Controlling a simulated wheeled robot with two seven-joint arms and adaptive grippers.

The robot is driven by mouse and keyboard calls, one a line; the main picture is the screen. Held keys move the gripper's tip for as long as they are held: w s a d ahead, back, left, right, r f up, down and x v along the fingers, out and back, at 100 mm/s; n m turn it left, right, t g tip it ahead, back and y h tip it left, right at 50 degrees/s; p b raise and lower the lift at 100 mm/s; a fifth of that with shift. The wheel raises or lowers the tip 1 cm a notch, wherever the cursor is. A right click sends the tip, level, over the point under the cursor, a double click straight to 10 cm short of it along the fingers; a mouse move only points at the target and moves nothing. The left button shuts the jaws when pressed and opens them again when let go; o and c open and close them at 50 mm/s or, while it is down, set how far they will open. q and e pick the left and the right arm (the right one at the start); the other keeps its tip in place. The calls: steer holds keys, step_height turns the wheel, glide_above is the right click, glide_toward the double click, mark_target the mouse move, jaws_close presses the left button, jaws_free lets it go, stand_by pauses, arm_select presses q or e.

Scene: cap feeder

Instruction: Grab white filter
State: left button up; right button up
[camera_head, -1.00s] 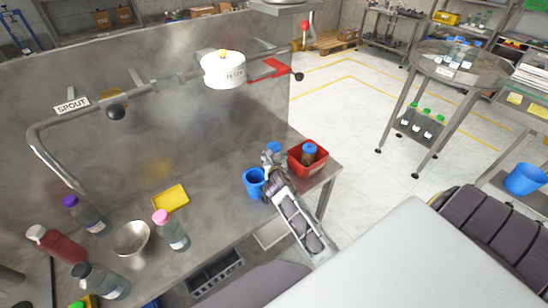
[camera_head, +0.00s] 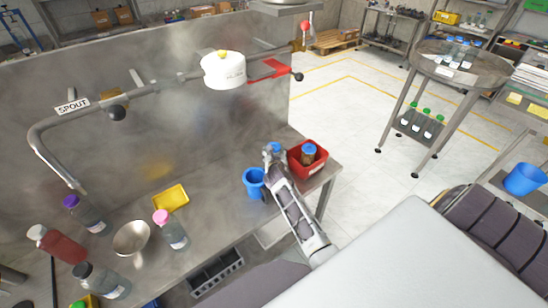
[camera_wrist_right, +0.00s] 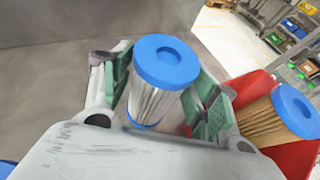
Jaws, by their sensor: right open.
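The white filter (camera_wrist_right: 155,100) is a pleated cylinder with a blue ring cap. In the right wrist view it stands between the green-padded fingers of my right gripper (camera_wrist_right: 165,95), which are open on either side of it. A small gap shows beside it, and its lower end is partly hidden by the gripper body. In the head view only its blue cap (camera_head: 277,147) shows, just beyond my right gripper (camera_head: 273,156), between the blue cup and the red bin. My left gripper is not in view.
A red bin (camera_head: 322,171) at the right holds a brown filter (camera_head: 308,157) with a blue cap. A blue cup (camera_head: 254,190) stands close to the left of my right gripper. A yellow tray (camera_head: 170,198), a metal bowl (camera_head: 131,238) and several bottles are further left on the steel bench.

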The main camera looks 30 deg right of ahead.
steer(key=c, duration=0.7)
steer(key=shift+r+p, duration=0.3)
steer(key=shift+r, duration=4.7)
